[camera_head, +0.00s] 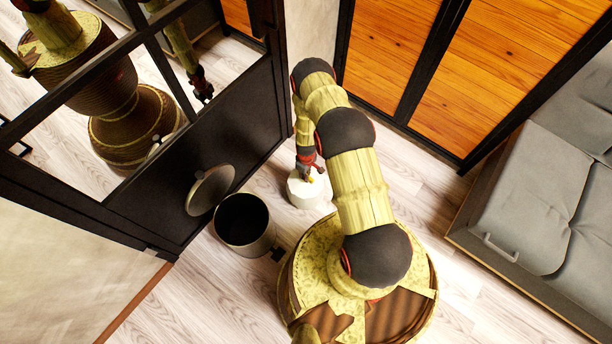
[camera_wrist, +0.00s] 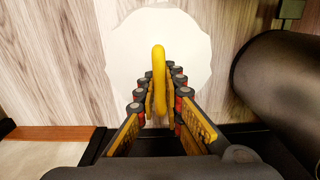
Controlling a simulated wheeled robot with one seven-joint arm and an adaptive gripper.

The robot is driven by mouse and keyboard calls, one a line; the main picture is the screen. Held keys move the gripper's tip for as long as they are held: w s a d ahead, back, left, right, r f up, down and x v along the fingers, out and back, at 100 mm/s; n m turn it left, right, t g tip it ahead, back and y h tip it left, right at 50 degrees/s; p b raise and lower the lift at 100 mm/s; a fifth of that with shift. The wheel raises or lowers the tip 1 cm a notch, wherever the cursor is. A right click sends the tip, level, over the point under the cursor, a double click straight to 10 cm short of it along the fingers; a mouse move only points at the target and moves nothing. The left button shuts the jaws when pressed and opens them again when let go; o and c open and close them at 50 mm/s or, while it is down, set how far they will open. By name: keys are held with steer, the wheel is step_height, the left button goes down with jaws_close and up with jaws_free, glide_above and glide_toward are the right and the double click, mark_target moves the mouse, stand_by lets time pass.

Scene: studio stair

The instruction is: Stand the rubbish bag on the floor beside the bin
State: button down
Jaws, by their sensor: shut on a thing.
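The white rubbish bag (camera_head: 307,191) is upright below my gripper (camera_head: 309,168), to the right of the bin. It also shows in the wrist view as a pale, many-sided shape (camera_wrist: 125,50) with a yellow loop handle (camera_wrist: 159,60) on top. In the wrist view my gripper (camera_wrist: 161,85) is shut on this loop, one finger on each side. The dark round bin (camera_head: 268,238) stands open with its lid (camera_head: 211,189) tilted up. Its side shows at the right of the wrist view (camera_wrist: 275,90). Whether the bag touches the floor I cannot tell.
A black-framed mirrored or glazed panel (camera_head: 160,180) stands behind the bin. Wooden doors (camera_head: 480,70) are at the back, and a grey sofa (camera_head: 530,200) is on the right. Pale plank floor (camera_head: 420,165) is clear between my base and the sofa.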

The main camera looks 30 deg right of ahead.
steer(key=c, duration=1.9)
jaws_free()
steer(key=w+a+r+m+t+p, duration=0.1)
steer(key=w+a+r+p, duration=0.15)
steer(key=r, duration=1.55)
steer(key=w+a+r+t+p, duration=0.1)
steer(key=w+r, duration=0.2)
steer(key=r, duration=1.5)
steer(key=w+a+r+m+p, duration=0.1)
steer(key=w+a+r, duration=0.15)
steer(key=r, duration=1.55)
steer(key=s+a+r+t, duration=0.1)
steer(key=s+a+r, duration=0.1)
steer(key=s+r, duration=0.5)
steer(key=s+a+r+t, duration=0.1)
steer(key=s+a+r, duration=0.1)
steer(key=r, duration=0.9)
steer(key=s+a+r+m, duration=0.1)
steer(key=s+r, duration=0.3)
steer(key=s, duration=0.5)
steer(key=s+a+r+m+t, duration=0.1)
steer(key=s+a+r, duration=0.2)
steer(key=s, duration=0.7)
step_height(320, 180, up, 2)
steer(key=shift+r+t, duration=0.2)
steer(key=shift+t, duration=0.1)
